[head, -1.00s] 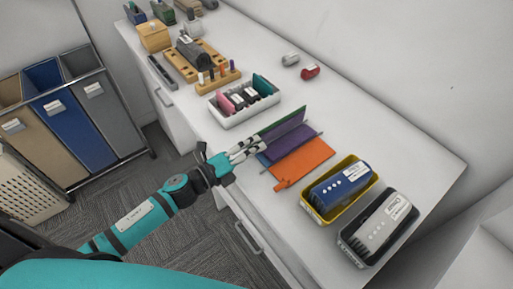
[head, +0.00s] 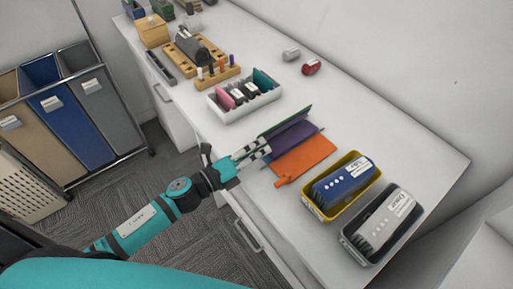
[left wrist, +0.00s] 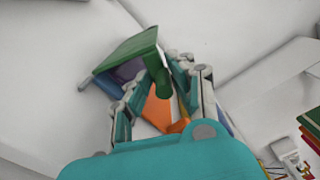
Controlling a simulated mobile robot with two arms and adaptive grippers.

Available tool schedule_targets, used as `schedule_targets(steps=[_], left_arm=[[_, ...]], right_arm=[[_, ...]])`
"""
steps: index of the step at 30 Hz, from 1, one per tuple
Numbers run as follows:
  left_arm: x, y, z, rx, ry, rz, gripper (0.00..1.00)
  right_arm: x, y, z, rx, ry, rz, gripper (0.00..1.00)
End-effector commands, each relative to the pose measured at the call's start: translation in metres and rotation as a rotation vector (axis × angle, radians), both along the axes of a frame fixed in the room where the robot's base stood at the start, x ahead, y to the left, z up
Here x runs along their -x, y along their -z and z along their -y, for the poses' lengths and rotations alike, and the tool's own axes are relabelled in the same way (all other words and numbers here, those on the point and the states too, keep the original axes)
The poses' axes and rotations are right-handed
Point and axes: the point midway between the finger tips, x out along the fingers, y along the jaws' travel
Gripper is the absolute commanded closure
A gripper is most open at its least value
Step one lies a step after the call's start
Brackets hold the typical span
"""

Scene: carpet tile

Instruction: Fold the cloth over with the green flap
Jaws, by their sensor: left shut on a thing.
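The cloth lies near the front edge of the white counter. Its orange part (head: 304,160) is flat, with a purple part (head: 292,136) beside it. The green flap (head: 288,118) is raised and tilted along the far-left side. My left gripper (head: 262,147) is shut on the green flap at its front end. In the left wrist view, the green flap (left wrist: 128,48) stands up with its tab between my fingers, partly hiding the purple (left wrist: 128,70) and orange parts. My right gripper is not in view.
A yellow bin (head: 314,207) with a blue brush and a dark bin (head: 350,246) with a grey brush stand right of the cloth. A white tray (head: 238,117) stands to its left. The counter (head: 350,115) behind the cloth is clear.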

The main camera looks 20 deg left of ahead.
Motion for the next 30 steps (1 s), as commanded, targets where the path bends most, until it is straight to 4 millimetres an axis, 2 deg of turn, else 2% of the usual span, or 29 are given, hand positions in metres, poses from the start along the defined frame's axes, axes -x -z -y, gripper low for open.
schedule_targets(steps=[2,3,7,14,18,30], left_arm=[[0.002,-0.004,0.004,0.007,0.011,0.008,1.00],[0.002,-0.004,0.004,0.007,0.011,0.008,0.78],[0.001,-0.004,0.003,0.006,0.010,0.006,0.62],[0.001,-0.001,0.002,0.004,0.005,0.002,0.62],[0.007,0.000,-0.003,0.003,0.003,-0.001,0.62],[0.072,0.000,-0.047,0.004,0.005,-0.002,0.62]], right_arm=[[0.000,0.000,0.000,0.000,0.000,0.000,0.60],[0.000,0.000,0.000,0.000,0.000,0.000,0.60],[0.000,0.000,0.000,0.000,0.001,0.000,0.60],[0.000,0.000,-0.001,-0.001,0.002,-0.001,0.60],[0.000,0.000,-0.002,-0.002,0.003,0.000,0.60],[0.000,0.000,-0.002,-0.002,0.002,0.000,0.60]])
